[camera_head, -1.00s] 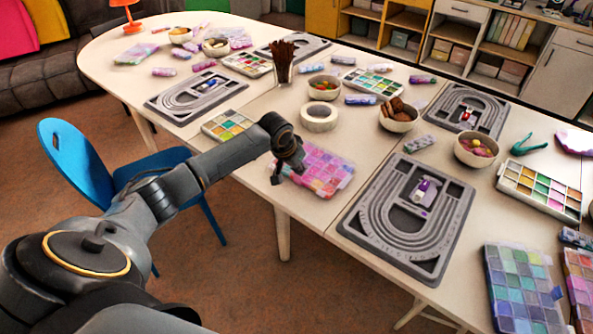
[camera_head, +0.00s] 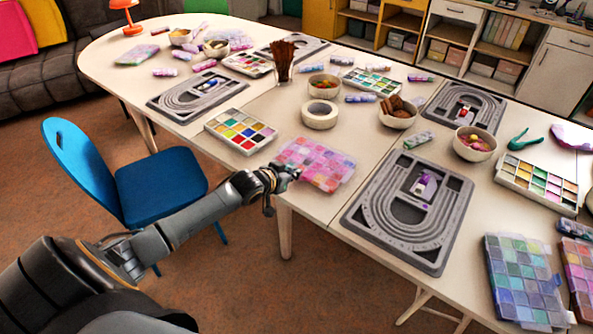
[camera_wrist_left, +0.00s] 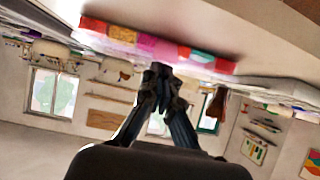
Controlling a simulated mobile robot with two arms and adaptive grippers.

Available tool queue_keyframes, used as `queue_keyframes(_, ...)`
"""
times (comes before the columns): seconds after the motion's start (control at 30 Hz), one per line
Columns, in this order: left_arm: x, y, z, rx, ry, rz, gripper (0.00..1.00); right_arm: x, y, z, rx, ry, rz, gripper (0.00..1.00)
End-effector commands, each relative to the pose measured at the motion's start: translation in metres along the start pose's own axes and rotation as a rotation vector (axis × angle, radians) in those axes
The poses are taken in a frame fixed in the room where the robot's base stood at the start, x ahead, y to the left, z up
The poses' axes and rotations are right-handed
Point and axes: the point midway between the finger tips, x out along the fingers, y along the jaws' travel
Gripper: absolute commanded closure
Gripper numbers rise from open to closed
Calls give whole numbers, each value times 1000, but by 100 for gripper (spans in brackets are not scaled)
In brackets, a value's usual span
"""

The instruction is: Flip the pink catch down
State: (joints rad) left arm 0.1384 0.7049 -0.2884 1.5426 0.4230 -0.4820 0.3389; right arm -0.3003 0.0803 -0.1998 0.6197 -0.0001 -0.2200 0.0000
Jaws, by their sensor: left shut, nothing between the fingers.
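A flat pink and purple bead box (camera_head: 322,165) with a grid of compartments lies shut at the front edge of the table. My left gripper (camera_head: 290,172) is at its near left edge, low and roughly level with the box. In the left wrist view the gripper (camera_wrist_left: 160,74) is shut, with nothing between the fingers, its tips at the long side of the box (camera_wrist_left: 122,34). I cannot tell whether the tips touch it. I cannot make out the pink catch; the gripper covers part of that edge. My right gripper is not in view.
A blue chair (camera_head: 160,185) stands left of the table, behind my left arm.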

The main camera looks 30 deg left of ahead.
Motion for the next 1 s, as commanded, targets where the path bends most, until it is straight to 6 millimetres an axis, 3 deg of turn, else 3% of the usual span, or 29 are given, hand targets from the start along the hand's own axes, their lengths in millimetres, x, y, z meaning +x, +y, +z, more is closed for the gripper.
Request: queue_keyframes(1.0,15,0,-7,-1,10,0,100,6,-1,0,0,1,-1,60)
